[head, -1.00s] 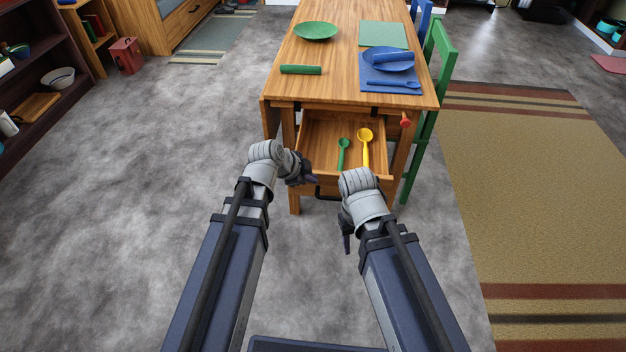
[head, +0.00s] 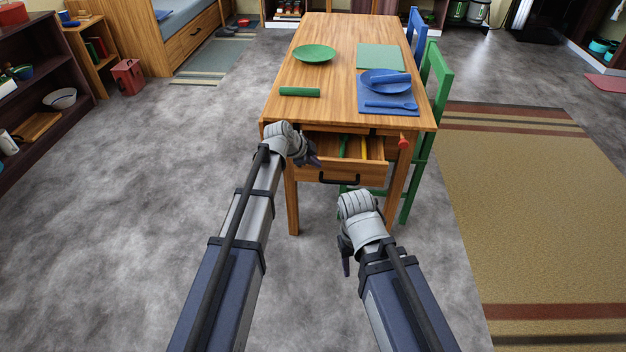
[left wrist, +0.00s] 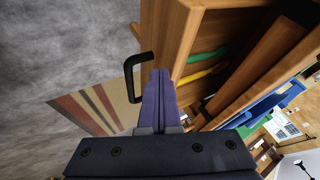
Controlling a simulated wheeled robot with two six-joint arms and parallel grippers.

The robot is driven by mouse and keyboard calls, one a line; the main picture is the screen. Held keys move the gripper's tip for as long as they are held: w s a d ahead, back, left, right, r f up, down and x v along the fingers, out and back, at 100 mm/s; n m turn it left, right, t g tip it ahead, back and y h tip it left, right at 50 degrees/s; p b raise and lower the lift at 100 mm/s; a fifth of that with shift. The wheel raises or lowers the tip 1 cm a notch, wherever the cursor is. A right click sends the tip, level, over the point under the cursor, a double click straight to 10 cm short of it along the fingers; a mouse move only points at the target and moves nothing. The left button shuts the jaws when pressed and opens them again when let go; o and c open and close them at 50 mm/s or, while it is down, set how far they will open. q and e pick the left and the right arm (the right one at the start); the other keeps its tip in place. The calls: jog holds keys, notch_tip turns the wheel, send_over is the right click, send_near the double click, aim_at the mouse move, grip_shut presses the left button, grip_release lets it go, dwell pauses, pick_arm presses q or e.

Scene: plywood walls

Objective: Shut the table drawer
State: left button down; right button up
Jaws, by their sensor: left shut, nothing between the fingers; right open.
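The table drawer (head: 345,172) is partly open under the front edge of the wooden table (head: 330,116). Its black handle (head: 338,181) is on its front, and it also shows in the left wrist view (left wrist: 134,76). A green spoon (head: 343,147) and a yellow spoon (head: 364,147) lie inside, partly hidden. My left gripper (head: 314,160) is shut and empty at the left end of the drawer front. In the left wrist view its fingers (left wrist: 160,85) overlap the drawer front beside the handle; contact is unclear. My right gripper (head: 345,262) is open and empty, low in front of the table.
On the table are a green plate (head: 314,53), a green roll (head: 299,91) and a blue plate (head: 384,80) on a blue mat. A red object (head: 403,142) sticks out by the right table leg. A green chair (head: 437,90) stands at the right.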

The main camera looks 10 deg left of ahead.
pick_arm(q)
jog(key=w, duration=1.2)
jog(key=shift+s, duration=0.15)
